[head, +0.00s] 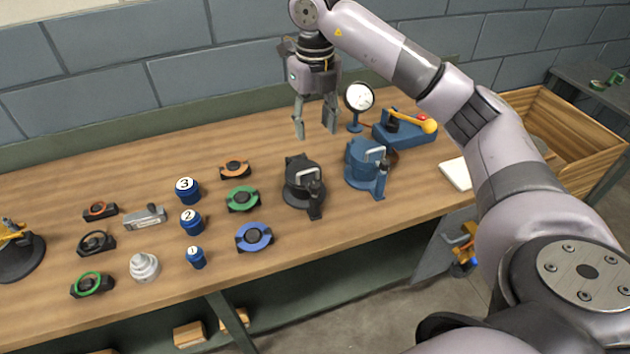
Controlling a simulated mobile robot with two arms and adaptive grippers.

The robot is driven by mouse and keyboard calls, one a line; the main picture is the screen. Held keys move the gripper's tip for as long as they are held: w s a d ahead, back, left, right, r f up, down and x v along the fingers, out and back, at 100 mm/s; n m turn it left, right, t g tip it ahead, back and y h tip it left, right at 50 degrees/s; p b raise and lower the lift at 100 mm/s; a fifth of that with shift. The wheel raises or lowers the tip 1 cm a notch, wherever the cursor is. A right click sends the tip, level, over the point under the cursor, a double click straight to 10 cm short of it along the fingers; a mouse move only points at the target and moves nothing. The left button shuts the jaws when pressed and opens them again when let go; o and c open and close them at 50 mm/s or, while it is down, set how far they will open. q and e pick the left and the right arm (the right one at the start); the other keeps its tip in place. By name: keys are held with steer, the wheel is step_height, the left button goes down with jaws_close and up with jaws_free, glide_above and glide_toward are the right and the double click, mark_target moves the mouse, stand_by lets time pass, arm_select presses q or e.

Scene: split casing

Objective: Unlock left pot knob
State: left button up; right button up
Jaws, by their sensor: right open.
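Two lidded pots stand side by side on the wooden bench. The left pot (292,190) is black, with a pale handle on top and a dark latch-like part (315,196) at its front right. The right pot (356,176) is blue, with a similar pale handle and a blue part at its front right. I cannot tell which small part is the knob or whether it is locked. My right gripper (316,131) is open and empty, fingers down, behind and above the black pot and apart from it. My left gripper is not in view.
A round white dial (359,96) and a blue device with a yellow lever (418,123) stand behind the blue pot. Orange, green and blue (254,237) ringed parts and numbered blue weights (191,222) lie to the left. A wooden crate (592,140) is at right.

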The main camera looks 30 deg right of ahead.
glide_above(315, 185)
step_height(315, 185, down, 9)
steer(key=shift+f+b, duration=0.1)
steer(key=shift+b, duration=0.35)
step_height(315, 185, down, 7)
steer(key=shift+r+p, duration=0.1)
steer(key=shift+p, duration=0.9)
steer(key=shift+w+f, duration=0.1)
steer(key=shift+f, duration=0.55)
steer(key=shift+c, duration=0.5)
jaws_close()
